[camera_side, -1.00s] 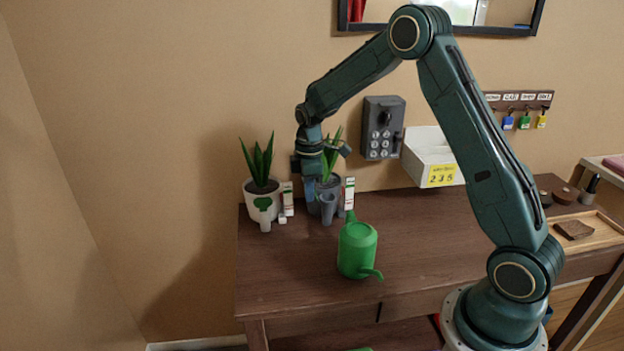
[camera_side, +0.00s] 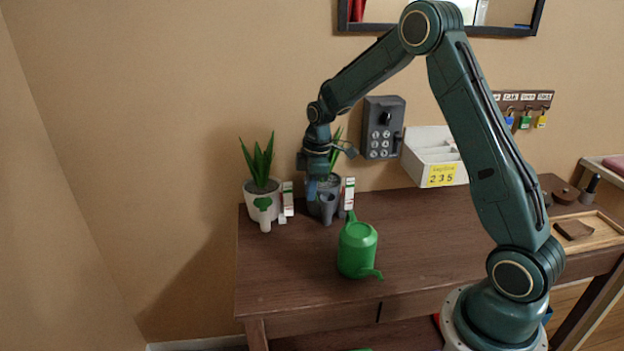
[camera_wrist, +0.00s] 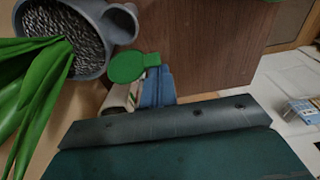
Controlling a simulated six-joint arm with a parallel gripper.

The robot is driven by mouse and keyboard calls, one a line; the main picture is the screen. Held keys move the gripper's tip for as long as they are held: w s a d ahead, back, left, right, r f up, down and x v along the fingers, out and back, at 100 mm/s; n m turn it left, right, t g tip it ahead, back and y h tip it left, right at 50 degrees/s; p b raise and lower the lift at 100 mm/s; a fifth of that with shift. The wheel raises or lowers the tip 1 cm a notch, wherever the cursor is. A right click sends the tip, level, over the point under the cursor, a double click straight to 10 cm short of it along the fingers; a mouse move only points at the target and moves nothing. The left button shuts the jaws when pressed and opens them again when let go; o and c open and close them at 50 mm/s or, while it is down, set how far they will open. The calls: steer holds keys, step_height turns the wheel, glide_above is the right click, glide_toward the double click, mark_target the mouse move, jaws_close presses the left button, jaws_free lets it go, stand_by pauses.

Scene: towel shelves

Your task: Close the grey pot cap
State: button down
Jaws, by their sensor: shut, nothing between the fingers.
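The grey pot (camera_side: 325,208) stands upright at the back of the table with a green plant and a small side cup at its front. In the wrist view the pot (camera_wrist: 77,12) holds dark soil, and the side cup's mouth (camera_wrist: 124,22) shows open. A flat green disc with a short tab (camera_wrist: 127,67) is beside the pot; I cannot tell for sure if it is the cap. My gripper (camera_side: 311,190) is shut and empty, pointing down at the pot's left side in the side view. Its blue fingers (camera_wrist: 157,88) are close beside the disc.
A white pot (camera_side: 262,201) with a plant stands to the left. White tags (camera_side: 348,193) stand by the pots. A green watering can (camera_side: 357,250) stands in front. A keypad box (camera_side: 383,128) and white bin (camera_side: 436,157) are at the right. The table's middle right is clear.

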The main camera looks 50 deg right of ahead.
steer(key=shift+s+d+r+t+y, duration=0.1)
steer(key=shift+s+d+t+y, duration=0.1)
steer(key=shift+t+y, duration=0.1)
steer(key=s+d+f+t+y, duration=0.2)
steer(key=t+y, duration=0.1)
steer(key=s+d+f+t+y, duration=0.2)
steer(key=s+d+t+y, duration=0.1)
steer(key=shift+s+d+f, duration=0.2)
steer(key=shift+s+f, duration=0.15)
steer(key=shift+f, duration=0.05)
stand_by(1.4)
steer(key=shift+a+f, duration=0.1)
stand_by(0.4)
steer(key=shift+r, duration=0.85)
